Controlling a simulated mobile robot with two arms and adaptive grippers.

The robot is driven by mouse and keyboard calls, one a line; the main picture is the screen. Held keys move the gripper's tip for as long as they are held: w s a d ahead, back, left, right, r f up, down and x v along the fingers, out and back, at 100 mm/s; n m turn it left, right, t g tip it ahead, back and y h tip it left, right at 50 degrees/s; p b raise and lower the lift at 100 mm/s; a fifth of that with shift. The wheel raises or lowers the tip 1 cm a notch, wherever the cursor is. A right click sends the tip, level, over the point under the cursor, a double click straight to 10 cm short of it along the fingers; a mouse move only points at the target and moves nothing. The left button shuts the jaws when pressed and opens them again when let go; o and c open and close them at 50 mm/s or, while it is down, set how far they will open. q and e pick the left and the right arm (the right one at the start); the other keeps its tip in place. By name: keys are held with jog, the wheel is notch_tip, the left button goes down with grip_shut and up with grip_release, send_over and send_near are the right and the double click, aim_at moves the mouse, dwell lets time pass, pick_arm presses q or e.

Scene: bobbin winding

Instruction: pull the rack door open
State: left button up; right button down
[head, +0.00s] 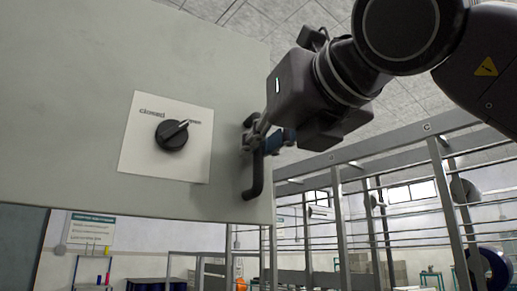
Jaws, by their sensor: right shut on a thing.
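The rack door (70,120) is a flat grey panel that fills the left of the head view. A black bar handle (255,180) stands upright near its right edge. My right gripper (257,140) reaches in from the upper right and is shut on the upper part of the handle, hiding some of it. A black knob (172,135) sits on a white plate (140,160) on the door. The plate reads "closed" at left, and the knob's pointer aims up and right to a small second label. My left gripper is out of view.
Metal frames with rails and posts (440,180) stand to the right of the door. A blue round thing (493,268) shows at the lower right. A sign (90,228) hangs on the far wall below the door. My right arm fills the upper right.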

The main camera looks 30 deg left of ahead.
jog(key=shift+d+r, duration=0.1)
jog(key=shift+r, duration=0.05)
jog(key=c, duration=2)
grip_release()
jog(key=shift+s, duration=0.15)
jog(key=shift+d, duration=0.1)
jog(key=v, duration=1.2)
